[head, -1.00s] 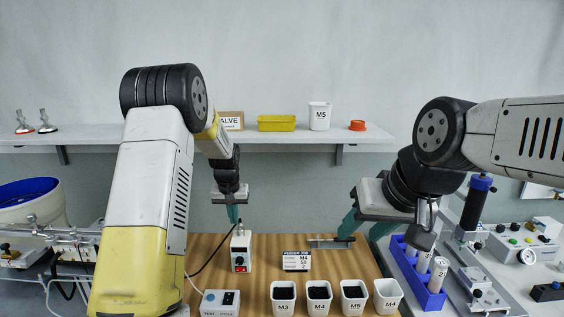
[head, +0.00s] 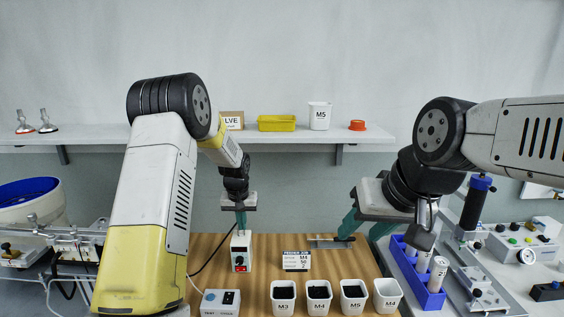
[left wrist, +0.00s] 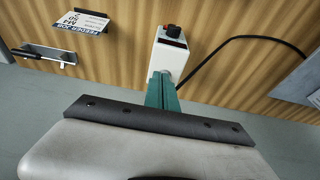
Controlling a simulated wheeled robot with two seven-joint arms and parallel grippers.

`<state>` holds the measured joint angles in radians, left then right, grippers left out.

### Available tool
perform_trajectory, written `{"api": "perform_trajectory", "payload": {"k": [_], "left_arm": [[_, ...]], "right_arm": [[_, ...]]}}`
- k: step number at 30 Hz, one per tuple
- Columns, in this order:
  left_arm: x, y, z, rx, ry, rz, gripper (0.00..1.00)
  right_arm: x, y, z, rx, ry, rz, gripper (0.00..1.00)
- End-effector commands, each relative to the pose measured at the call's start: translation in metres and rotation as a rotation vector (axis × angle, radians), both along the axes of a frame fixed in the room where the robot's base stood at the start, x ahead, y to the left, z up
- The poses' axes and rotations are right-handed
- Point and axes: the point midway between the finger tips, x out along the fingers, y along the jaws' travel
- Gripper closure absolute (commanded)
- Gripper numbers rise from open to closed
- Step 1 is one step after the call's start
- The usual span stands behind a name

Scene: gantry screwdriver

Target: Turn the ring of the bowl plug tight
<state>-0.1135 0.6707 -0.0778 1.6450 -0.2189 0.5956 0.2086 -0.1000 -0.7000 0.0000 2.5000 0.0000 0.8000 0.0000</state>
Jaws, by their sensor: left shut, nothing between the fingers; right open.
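A white controller box (head: 241,254) with a red switch stands on the wooden bench. A black cable (head: 208,256) lies beside it, and it also shows in the left wrist view (left wrist: 240,38). My left gripper (head: 241,228) points down at the box's back end, its fingers shut and empty. In the left wrist view the teal fingers (left wrist: 161,88) are at the end of the box (left wrist: 171,55). I cannot make out the bowl plug or its ring there; the fingers cover that spot. My right gripper (head: 360,238) is open and empty over the bench's right part.
A sign (head: 297,260) and a metal bracket with a dark handle (head: 330,242) are right of the box. White bins (head: 319,297) and a switch box (head: 220,302) line the front. A blue rack (head: 428,294) stands right; a shelf (head: 280,137) runs behind.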

Motion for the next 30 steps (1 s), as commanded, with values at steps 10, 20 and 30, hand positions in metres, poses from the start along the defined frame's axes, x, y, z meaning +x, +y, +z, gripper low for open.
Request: {"api": "perform_trajectory", "payload": {"k": [10,20,30], "left_arm": [[0.0,0.0,-0.028,0.0,0.0,0.0,1.0],[0.0,0.0,-0.029,0.0,0.0,0.0,1.0],[0.002,0.001,-0.029,0.0,0.0,0.001,1.0]], "right_arm": [[0.0,0.0,0.0,0.0,0.0,0.0,0.54],[0.0,0.0,0.0,0.0,0.0,0.0,0.54],[0.0,0.0,0.0,0.0,0.0,0.0,0.54]]}}
